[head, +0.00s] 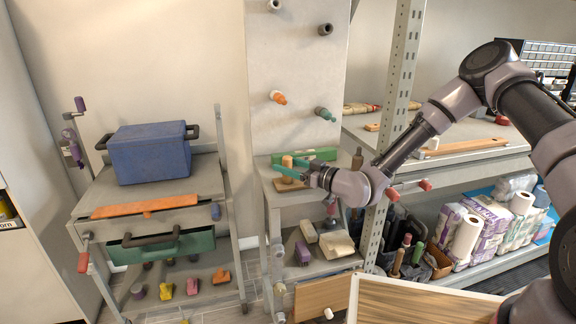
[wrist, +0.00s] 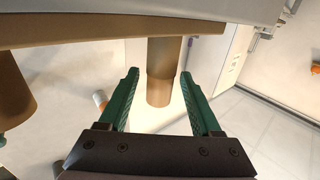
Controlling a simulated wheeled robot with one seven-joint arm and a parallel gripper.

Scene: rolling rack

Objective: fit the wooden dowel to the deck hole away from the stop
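A light brown wooden dowel (head: 287,161) stands upright on a small wooden base (head: 289,185) on the middle rack's top deck. In the wrist view the dowel (wrist: 162,75) shows between the fingertips, with a stepped, darker end section. My gripper (head: 284,168) has green fingers and reaches in from the right at the dowel. In the wrist view my gripper (wrist: 160,85) is open, its fingers on either side of the dowel with gaps visible. A darker brown cylinder (head: 357,159) stands farther right on the deck. I cannot make out the deck hole or the stop.
A green block (head: 318,154) lies behind my gripper. A perforated metal post (head: 400,75) stands close to my arm. The left cart holds a blue box (head: 150,154) and an orange bar (head: 145,206). Several blocks lie on the shelf below.

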